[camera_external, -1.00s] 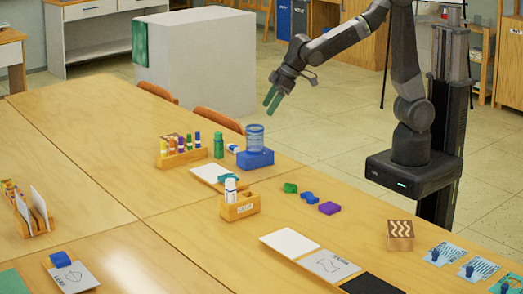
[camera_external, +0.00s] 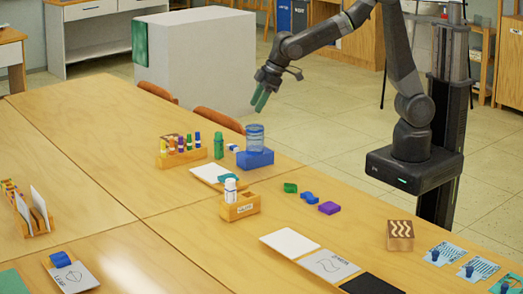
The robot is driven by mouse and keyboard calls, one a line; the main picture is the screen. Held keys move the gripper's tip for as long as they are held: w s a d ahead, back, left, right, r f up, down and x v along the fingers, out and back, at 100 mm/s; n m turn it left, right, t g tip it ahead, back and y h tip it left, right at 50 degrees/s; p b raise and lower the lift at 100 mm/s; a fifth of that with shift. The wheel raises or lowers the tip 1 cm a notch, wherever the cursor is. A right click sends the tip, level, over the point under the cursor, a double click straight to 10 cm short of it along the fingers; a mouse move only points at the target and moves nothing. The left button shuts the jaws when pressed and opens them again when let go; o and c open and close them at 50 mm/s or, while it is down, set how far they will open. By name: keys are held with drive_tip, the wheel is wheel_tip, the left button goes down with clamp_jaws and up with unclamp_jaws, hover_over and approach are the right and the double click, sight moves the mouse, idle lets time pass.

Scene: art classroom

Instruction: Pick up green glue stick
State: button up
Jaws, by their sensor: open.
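The green glue stick (camera_external: 218,146) stands upright on the wooden table, between the wooden marker holder and the blue block with the clear jar. My gripper (camera_external: 259,101) has green fingertips that point down. It is open and empty, in the air above and to the right of the glue stick, just over the clear jar in the picture. It is clearly apart from the glue stick.
The clear blue jar (camera_external: 254,138) on its blue block (camera_external: 255,159) stands close right of the glue stick. The marker holder (camera_external: 182,158) is close left. A white-capped bottle sits in a wooden caddy (camera_external: 240,206) in front. Chairs (camera_external: 219,119) stand behind the table.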

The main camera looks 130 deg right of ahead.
sight(219, 133)
drive_tip(key=w+d+f+n+y+p, duration=0.15)
drive_tip(key=w+d+n+p, duration=0.25)
drive_tip(key=d, duration=0.7)
drive_tip(key=shift+y, duration=0.25)
drive_tip(key=x, duration=0.8)
drive_tip(key=shift+a, duration=0.2)
drive_tip(key=shift+p+x, duration=0.75)
drive_tip(key=shift+x, duration=2)
drive_tip(key=shift+s+a, duration=0.1)
drive_tip(key=shift+a, duration=0.1)
drive_tip(key=c, duration=1.1)
